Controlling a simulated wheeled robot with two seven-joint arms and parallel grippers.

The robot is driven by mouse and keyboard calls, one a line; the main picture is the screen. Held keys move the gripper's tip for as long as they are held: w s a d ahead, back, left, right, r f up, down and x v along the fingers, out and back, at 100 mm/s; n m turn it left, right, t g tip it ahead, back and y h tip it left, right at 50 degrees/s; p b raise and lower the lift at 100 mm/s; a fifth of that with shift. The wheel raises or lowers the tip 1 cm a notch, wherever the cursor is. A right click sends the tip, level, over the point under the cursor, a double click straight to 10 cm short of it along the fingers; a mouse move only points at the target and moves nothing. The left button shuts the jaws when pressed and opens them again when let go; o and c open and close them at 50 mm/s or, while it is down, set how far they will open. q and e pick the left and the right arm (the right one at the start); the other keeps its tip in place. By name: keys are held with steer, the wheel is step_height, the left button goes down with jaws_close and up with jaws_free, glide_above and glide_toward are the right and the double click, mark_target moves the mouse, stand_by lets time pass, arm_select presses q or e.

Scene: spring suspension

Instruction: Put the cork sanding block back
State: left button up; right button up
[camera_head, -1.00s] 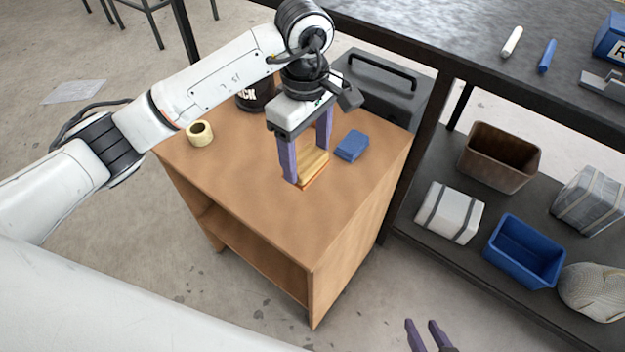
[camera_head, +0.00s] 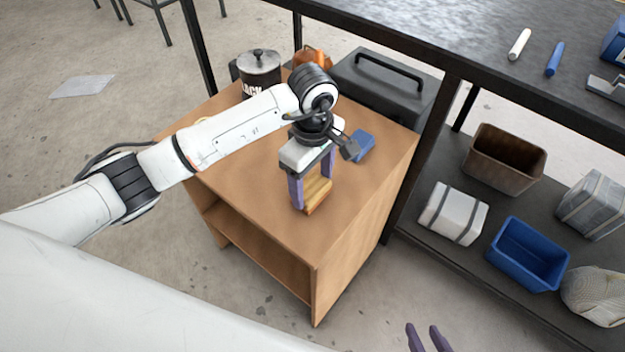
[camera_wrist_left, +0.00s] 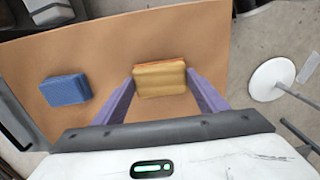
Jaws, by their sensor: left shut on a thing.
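The cork sanding block (camera_head: 317,194) is tan with an orange-brown layer on one side. My left gripper (camera_head: 313,193) is shut on it, with a purple finger at each side, over the front part of the wooden cabinet top (camera_head: 262,190). In the left wrist view the cork block (camera_wrist_left: 160,78) sits between the fingertips (camera_wrist_left: 160,88). Whether it touches the wood cannot be told. My right gripper (camera_head: 428,340) shows only as two purple fingers, apart and empty, at the bottom edge.
A blue block (camera_head: 363,146) lies behind my left gripper, and it also shows in the left wrist view (camera_wrist_left: 66,90). A black can (camera_head: 260,75) and a dark toolbox (camera_head: 388,85) stand at the back. The shelf unit at right holds a blue bin (camera_head: 525,255) and a brown bin (camera_head: 503,160).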

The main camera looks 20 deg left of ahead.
mark_target(313, 187)
arm_select(q)
steer(key=o, duration=1)
steer(key=shift+f, duration=0.1)
steer(key=shift+c, duration=0.2)
step_height(313, 187, up, 12)
